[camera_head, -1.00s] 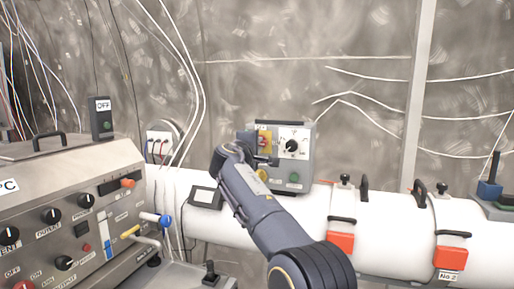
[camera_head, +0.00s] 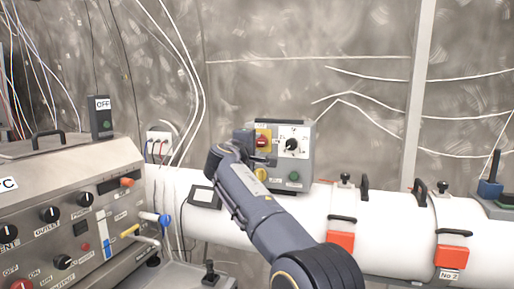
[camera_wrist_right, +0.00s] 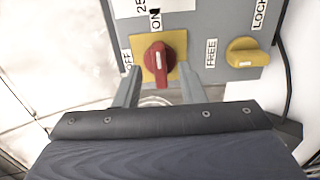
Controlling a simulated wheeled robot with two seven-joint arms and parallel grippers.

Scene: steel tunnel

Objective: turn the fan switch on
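The fan switch is a red rotary knob (camera_wrist_right: 158,62) on a yellow plate (camera_wrist_right: 174,72), with OFF and ON labels beside it in the right wrist view. In the head view, the knob (camera_head: 262,142) is on the grey control box standing on the white pipe. The knob's long side runs roughly up and down in the wrist view, toward the ON label. My right gripper (camera_wrist_right: 159,88) is open, its two fingers apart on either side of the knob's lower end. I cannot tell whether they touch it. My left gripper is not in view.
A yellow knob (camera_wrist_right: 243,52) marked FREE and LOCK is right of the switch in the wrist view. The control box also has a black dial (camera_head: 291,145) and a green button (camera_head: 293,177). A console (camera_head: 70,205) fills the left side. Orange-red clamp parts (camera_head: 340,243) sit on the pipe.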

